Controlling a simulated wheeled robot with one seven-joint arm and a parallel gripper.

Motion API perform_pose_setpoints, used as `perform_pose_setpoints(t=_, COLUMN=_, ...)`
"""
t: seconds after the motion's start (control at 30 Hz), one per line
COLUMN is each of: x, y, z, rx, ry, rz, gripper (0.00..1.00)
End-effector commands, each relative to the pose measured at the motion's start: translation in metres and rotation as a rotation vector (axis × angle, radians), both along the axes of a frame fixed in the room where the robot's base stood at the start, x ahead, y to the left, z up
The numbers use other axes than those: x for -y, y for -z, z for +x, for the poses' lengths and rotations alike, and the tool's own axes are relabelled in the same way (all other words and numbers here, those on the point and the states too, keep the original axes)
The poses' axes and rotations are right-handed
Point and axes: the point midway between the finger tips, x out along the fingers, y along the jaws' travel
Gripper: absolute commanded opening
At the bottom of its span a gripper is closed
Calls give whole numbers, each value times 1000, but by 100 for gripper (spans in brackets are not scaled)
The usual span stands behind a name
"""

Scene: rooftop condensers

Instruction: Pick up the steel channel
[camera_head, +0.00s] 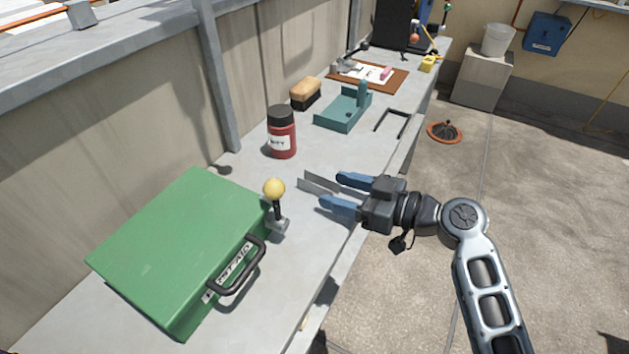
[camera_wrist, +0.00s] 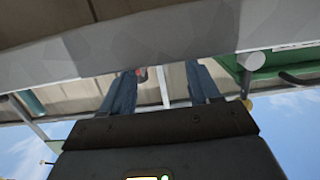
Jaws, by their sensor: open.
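A thin grey strip with a dark inner side, which looks like the steel channel (camera_head: 318,183), lies on the bench top near its front edge in the head view. My gripper (camera_head: 331,189) is open and points left across the bench. Its two blue fingers are apart, and the channel's right end reaches toward the gap between them. I cannot tell whether they touch it. In the wrist view both fingers of my gripper (camera_wrist: 163,90) also show apart, with no clear sight of the channel there.
A green case (camera_head: 180,245) and a yellow-knobbed lever (camera_head: 275,190) stand left of the gripper. A red jar (camera_head: 282,135), a brush (camera_head: 305,93), a teal holder (camera_head: 345,110) and a dark U-shaped bracket (camera_head: 393,121) are farther back. Floor right of the bench is mostly open.

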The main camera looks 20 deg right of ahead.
Motion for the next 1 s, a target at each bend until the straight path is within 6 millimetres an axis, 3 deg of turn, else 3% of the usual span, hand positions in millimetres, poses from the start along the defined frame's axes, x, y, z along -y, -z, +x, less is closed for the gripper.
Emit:
perform_pose_setpoints(t=0.4, x=-24, y=4, z=45, rx=1, ry=-2, rz=1, gripper=61)
perform_pose_setpoints(t=0.7, x=-27, y=7, z=49, rx=0, ry=0, rz=0, gripper=61)
perform_pose_setpoints(t=1.0, x=-27, y=7, z=49, rx=0, ry=0, rz=0, gripper=34)
